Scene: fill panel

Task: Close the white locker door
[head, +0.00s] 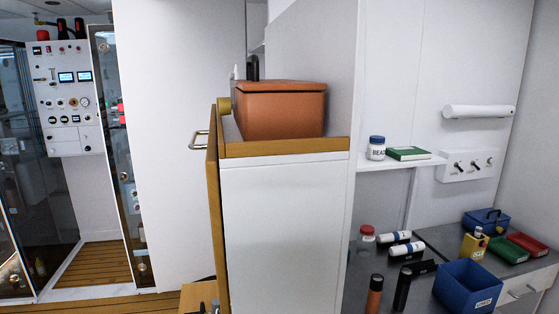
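A white locker or cabinet (282,235) stands in the middle of the head view, with a wooden top edge. Along its left side is a narrow wood-edged panel (213,190), seen almost edge-on, with a metal handle (198,140) sticking out to the left. A tall, plain white panel (175,150) stands behind and to the left. I cannot tell which of these panels is the locker door, nor how far it is open. Neither of my grippers is in view.
A brown box (280,112) sits on the locker top. To the right, a grey worktop (405,290) holds a blue bin (467,288), bottles and trays. A glass-fronted enclosure (35,190) and a control panel (65,98) are at left. Wooden flooring (95,262) shows there.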

